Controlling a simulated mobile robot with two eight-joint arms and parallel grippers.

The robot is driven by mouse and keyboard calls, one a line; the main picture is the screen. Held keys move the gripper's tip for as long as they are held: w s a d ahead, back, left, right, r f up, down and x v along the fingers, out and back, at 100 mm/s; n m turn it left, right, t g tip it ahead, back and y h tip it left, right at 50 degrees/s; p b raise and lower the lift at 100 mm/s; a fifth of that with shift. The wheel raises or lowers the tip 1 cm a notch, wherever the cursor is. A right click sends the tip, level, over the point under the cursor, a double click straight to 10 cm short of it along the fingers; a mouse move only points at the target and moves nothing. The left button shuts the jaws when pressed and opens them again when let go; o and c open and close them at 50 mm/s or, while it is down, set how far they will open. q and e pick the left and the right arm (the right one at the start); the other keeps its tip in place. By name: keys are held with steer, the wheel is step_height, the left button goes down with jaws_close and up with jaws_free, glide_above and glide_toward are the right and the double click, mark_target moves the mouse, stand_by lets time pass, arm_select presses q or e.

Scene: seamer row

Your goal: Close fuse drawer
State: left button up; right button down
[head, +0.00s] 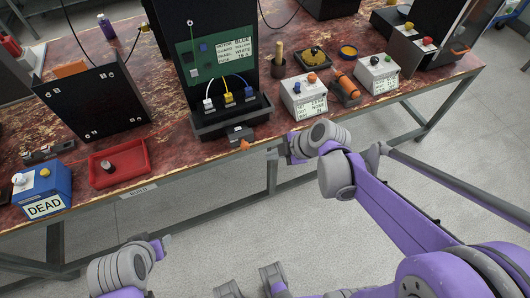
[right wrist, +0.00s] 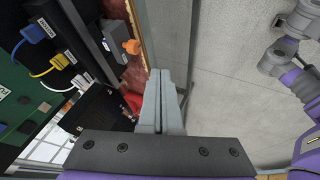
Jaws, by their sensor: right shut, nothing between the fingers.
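The fuse drawer (head: 240,134) is a small dark grey block with an orange knob (head: 245,145). It sticks out from the front of the black stand's base at the table edge. In the right wrist view the drawer (right wrist: 114,37) and its orange knob (right wrist: 131,47) show at upper left. My right gripper (head: 284,153) is to the right of the knob, apart from it, past the table edge. In the right wrist view its fingers (right wrist: 161,75) are together and empty. My left gripper (head: 163,245) is low at left, over the floor; its fingers are unclear.
The black stand (head: 213,45) carries a green board and white, yellow and blue plugs. A red tray (head: 119,177) and a blue DEAD box (head: 45,190) lie left. A white button box (head: 303,100) and an orange cylinder (head: 345,86) stand right. The floor in front is clear.

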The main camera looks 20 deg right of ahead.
mark_target(243, 133)
steer(key=w+a+f+b, duration=0.1)
steer(key=w+a+f, duration=0.3)
steer(key=w+f, duration=0.3)
steer(key=shift+w+f, duration=0.35)
steer(key=shift+w, duration=0.4)
steer(key=w, duration=0.7)
steer(key=shift+a+b, duration=0.15)
steer(key=shift+b, duration=0.2)
steer(key=shift+w, duration=0.2)
steer(key=shift+r, duration=0.1)
